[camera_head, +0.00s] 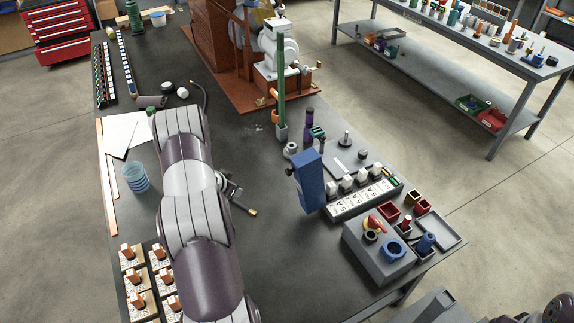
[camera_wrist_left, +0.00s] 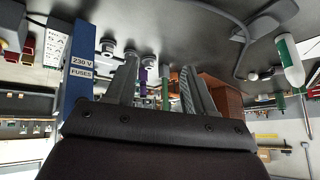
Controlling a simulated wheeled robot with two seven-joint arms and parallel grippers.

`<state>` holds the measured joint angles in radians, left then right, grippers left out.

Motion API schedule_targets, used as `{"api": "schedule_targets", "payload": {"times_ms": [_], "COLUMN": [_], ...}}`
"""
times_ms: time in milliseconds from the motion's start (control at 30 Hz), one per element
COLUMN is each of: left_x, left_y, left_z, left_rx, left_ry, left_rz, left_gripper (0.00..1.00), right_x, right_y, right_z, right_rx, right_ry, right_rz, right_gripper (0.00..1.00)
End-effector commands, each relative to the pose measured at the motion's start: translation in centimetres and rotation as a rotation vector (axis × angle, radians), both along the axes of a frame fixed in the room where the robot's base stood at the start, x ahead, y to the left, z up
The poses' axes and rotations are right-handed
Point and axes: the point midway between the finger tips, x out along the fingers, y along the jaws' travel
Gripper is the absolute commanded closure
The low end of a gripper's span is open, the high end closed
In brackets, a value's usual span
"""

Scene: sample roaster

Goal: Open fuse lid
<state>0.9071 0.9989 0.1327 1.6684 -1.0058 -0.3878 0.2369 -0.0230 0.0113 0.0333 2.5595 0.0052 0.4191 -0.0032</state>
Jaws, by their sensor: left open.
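The blue fuse lid (camera_head: 309,181) stands upright at the left end of the fuse strip (camera_head: 369,199). White fuse blocks with printed labels show uncovered along the strip. In the left wrist view the lid (camera_wrist_left: 78,70) is a tall blue panel at the left, with a white label reading "230 V FUSES". My left gripper (camera_wrist_left: 160,85) is open, its two grey fingers spread with nothing held between them. The lid is to the left of the fingers in that view. My right gripper is not seen.
A grey box (camera_head: 378,250) with a red-yellow switch and blue ring stands in front of the strip. A blue cup (camera_head: 135,177) and wooden blocks with orange tops (camera_head: 137,279) are left of my arm. Dark bench surface (camera_head: 285,260) is free between my arm and the grey box.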

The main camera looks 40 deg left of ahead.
Motion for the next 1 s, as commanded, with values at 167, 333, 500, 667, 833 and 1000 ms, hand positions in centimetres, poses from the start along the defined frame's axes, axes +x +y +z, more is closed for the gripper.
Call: {"api": "schedule_targets", "payload": {"times_ms": [167,333,500,667,833,1000], "left_x": [4.5,4.9,7.0,10.5,13.5,15.0], "left_y": [-1.0,-4.8,-6.2,-8.1,-9.6,-10.3], "left_z": [1.4,4.6,3.5,1.7,0.4,0.1], "left_rx": [-0.091,-0.236,-0.261,-0.258,-0.256,-0.255], "left_ry": [-0.411,-0.523,-0.532,-0.532,-0.533,-0.532], "left_rz": [-0.467,-0.650,-0.643,-0.644,-0.641,-0.639], "left_gripper": [0.46,0.46,0.46,0.46,0.46,0.46], "right_x": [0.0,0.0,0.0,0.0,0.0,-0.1], "right_y": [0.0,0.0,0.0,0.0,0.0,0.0], "right_z": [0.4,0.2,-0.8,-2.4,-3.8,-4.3], "right_rx": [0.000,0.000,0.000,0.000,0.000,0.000], "right_ry": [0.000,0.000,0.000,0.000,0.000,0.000], "right_rz": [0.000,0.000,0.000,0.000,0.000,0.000], "right_gripper": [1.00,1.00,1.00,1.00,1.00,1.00]}}
